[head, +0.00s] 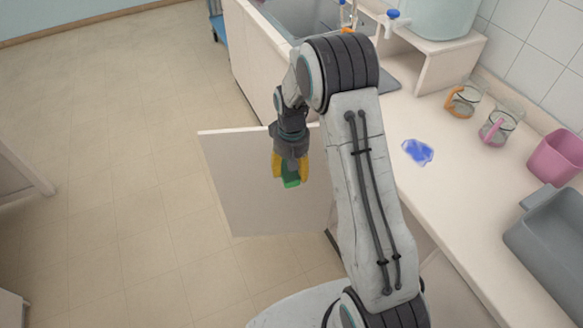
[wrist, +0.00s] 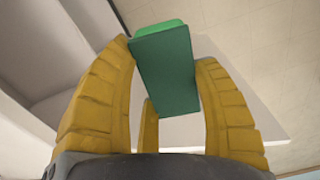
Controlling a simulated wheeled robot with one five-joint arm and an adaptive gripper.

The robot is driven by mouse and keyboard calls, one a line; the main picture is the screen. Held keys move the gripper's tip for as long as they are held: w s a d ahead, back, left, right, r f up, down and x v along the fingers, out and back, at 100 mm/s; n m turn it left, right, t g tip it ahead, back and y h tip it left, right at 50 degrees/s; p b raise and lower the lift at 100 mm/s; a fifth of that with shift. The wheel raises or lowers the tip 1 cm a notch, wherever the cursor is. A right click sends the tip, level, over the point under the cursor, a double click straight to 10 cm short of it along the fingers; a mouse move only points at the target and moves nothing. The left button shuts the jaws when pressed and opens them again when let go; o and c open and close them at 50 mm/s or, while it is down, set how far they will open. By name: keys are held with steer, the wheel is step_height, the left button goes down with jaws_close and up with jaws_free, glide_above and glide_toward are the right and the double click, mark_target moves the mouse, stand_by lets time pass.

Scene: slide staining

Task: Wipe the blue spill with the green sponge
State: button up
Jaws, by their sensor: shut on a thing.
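The green sponge (head: 291,180) is held between the yellow fingers of my gripper (head: 290,178) in the head view. The sponge also shows in the wrist view (wrist: 165,70), pinched near the fingertips (wrist: 166,68). My gripper points down and is to the left of the counter, in front of an open cabinet door. The blue spill (head: 417,152) is an irregular patch on the pale counter, right of my arm. The sponge is well apart from the spill.
The open cabinet door (head: 255,205) sticks out below my gripper. On the counter (head: 470,215) stand an orange-handled beaker (head: 461,102), a pink-handled beaker (head: 497,128), a pink container (head: 557,158) and a grey tray (head: 545,235). A sink (head: 300,18) is at the back.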

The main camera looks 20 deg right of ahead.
step_height(320, 180, up, 3)
steer(key=shift+r+p, duration=0.1)
steer(key=shift+p, duration=1.1)
steer(key=shift+d+r, duration=0.15)
steer(key=shift+r, duration=0.05)
steer(key=s+d+r+m, duration=0.1)
steer(key=s+d, duration=0.3)
steer(key=d, duration=0.7)
steer(key=s+d+r+m, duration=0.1)
steer(key=s+d+m, duration=0.2)
steer(key=d, duration=0.8)
steer(key=s+d+r+m, duration=0.2)
steer(key=s+d, duration=0.5)
steer(key=d, duration=0.4)
steer(key=shift+s+d+r, duration=0.1)
steer(key=shift+s, duration=0.15)
steer(key=s+d+r+m, duration=0.1)
steer(key=s+d+m, duration=0.1)
steer(key=s+d, duration=0.5)
steer(key=s, duration=0.4)
steer(key=shift+s+r, duration=0.15)
steer(key=shift+r, duration=0.2)
